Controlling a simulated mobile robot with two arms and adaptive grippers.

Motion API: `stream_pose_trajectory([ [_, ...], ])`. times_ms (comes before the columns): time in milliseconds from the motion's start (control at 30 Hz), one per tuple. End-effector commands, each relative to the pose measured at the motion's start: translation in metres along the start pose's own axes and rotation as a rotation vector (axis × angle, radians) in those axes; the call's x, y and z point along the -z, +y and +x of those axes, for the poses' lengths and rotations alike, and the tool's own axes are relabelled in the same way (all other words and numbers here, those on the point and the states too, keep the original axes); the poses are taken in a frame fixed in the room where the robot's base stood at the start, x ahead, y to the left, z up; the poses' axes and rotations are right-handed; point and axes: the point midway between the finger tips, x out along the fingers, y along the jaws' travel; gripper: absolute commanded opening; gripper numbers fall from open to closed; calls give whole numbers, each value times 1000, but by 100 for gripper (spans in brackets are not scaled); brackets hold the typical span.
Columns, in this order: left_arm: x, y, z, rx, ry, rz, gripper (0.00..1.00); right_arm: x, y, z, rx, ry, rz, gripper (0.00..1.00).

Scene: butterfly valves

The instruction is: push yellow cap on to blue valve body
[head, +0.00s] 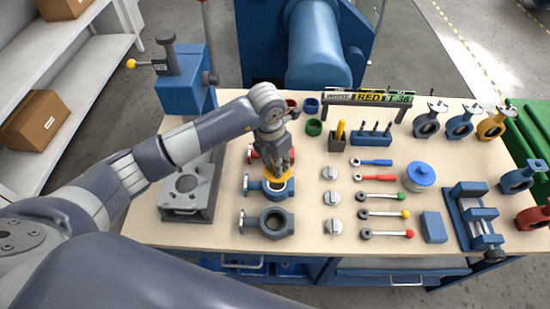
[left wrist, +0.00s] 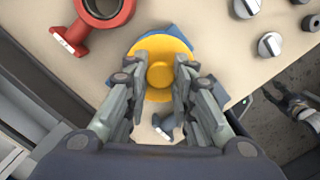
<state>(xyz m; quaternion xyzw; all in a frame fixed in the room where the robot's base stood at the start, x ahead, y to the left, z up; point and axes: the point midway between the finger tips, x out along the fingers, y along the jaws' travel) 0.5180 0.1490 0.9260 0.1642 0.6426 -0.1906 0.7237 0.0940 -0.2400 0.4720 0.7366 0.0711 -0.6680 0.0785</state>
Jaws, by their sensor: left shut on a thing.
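The yellow cap (left wrist: 160,52) is a round disc with a raised hub. My left gripper (left wrist: 160,80) is shut on the hub, one finger on each side. In the head view my left gripper (head: 280,168) points down, with the cap (head: 269,175) just below its fingers. The blue valve body (head: 254,186) is under the cap, with part of its opening showing in front. In the left wrist view only edges of the blue body (left wrist: 184,34) show around the cap. I cannot tell whether they touch. A dark gripper at the right edge (left wrist: 298,112) appears to be my right one.
A second blue-grey valve body (head: 274,222) lies in front, and a red one (left wrist: 98,12) lies behind. A grey press (head: 188,190) stands left. Silver knobs (head: 331,198) and several ratchets (head: 384,213) lie right. The table's front edge is close.

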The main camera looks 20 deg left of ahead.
Motion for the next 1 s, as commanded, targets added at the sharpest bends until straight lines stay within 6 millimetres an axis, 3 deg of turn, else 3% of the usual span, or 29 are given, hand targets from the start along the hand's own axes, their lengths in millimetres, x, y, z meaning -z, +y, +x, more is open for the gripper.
stream_pose_trajectory([
  [500,5,1,41,-1,0,-2,4,-9,-4,29,4,-8,-4,40],
  [1000,5,1,44,-1,0,-2,4,-8,-11,32,13,-7,-2,40],
])
